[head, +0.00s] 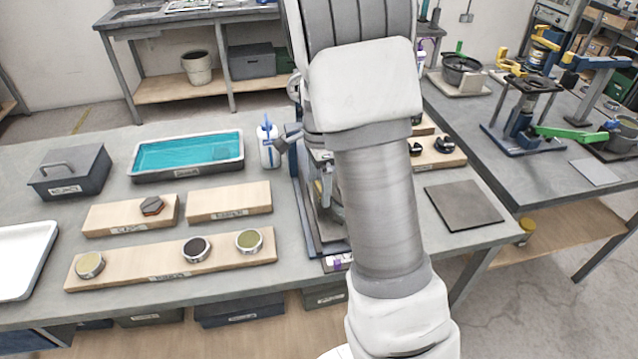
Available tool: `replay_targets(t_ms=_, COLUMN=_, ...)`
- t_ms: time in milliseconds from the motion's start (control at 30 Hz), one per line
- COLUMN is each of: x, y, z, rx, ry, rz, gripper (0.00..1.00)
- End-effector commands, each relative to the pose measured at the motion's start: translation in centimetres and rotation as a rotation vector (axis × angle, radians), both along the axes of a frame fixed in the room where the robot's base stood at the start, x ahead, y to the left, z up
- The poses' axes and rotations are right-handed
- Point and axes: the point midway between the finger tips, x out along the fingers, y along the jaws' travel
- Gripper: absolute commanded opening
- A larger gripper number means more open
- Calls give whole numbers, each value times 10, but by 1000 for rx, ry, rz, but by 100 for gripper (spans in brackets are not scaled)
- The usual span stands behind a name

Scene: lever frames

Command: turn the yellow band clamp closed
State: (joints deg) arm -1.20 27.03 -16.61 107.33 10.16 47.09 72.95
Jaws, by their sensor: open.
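My arm rises through the middle of the head view and covers part of the bench. My gripper cannot be made out; it is hidden behind the arm. A metal frame (304,205) stands on the bench just left of and behind my arm, mostly covered, so its parts cannot be told. I cannot pick out the yellow band clamp with certainty. Yellow parts (511,66) show on a dark stand on the right bench, too small to tell whether they are a clamp.

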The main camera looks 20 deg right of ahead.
Motion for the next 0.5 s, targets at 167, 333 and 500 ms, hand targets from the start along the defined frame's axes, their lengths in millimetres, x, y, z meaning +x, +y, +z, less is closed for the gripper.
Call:
replay_targets(t_ms=167, x=0, y=0, z=0, rx=0, ry=0, rz=0, gripper=95)
replay_targets(t_ms=333, x=0, y=0, z=0, rx=0, ry=-1, rz=0, gripper=72)
replay_targets(t_ms=500, x=0, y=0, z=0, rx=0, ry=-1, rz=0, gripper=41)
